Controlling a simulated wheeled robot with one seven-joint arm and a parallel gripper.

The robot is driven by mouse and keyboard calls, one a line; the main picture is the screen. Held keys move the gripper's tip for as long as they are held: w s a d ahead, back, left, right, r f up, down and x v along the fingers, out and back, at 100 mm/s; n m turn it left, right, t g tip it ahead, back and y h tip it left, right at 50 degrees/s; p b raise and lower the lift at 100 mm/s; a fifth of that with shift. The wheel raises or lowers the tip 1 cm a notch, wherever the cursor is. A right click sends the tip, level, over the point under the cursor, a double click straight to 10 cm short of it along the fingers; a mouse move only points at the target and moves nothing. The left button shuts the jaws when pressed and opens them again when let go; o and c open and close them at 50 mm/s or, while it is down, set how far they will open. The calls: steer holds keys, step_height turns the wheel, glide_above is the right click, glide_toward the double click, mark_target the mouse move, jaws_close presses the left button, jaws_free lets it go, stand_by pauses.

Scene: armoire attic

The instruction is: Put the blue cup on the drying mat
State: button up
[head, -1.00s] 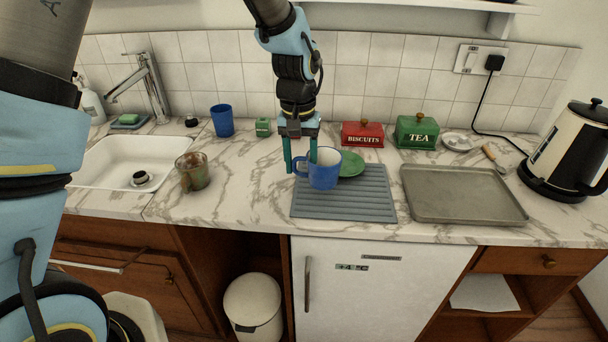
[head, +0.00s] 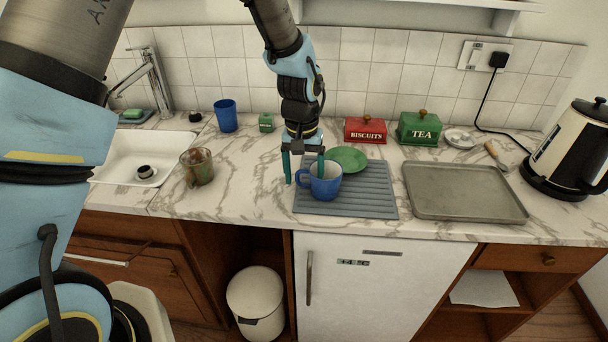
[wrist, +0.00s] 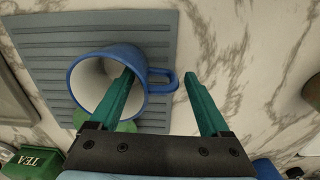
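The blue cup (head: 325,187), with a white inside and a side handle, stands upright on the left part of the grey ribbed drying mat (head: 370,204). In the wrist view the cup (wrist: 92,58) shows its open mouth, with its handle toward the right, over the mat (wrist: 38,27). My gripper (head: 303,176) is open above the cup's handle side. In the wrist view my gripper (wrist: 158,85) has its left finger over or inside the cup's mouth and its right finger outside, beyond the handle. Contact with the cup is unclear.
A green plate (head: 347,158) lies at the mat's back edge, behind the cup. A metal tray (head: 465,192) is to the right. A brown mug (head: 199,168) and a blue tumbler (head: 226,116) stand left. Red (head: 366,131) and green (head: 420,129) tins stand behind.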

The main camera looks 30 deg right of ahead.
step_height(320, 180, up, 12)
steer(key=b, duration=0.3)
steer(key=w+a+n, duration=0.2)
steer(key=w+a, duration=0.2)
steer(key=a, duration=0.6)
steer(key=w+a+n, duration=0.2)
steer(key=w+a, duration=0.3)
steer(key=a, duration=0.5)
steer(key=s+a+f+n+t, duration=0.1)
steer(key=s+a, duration=0.1)
steer(key=a, duration=0.7)
steer(key=s+a+f+n, duration=0.1)
steer(key=s+a+n, duration=0.1)
steer(key=a, duration=0.8)
steer(key=shift+f+n+t, duration=0.3)
steer(key=shift+f+t, duration=0.1)
steer(key=shift+w, duration=0.1)
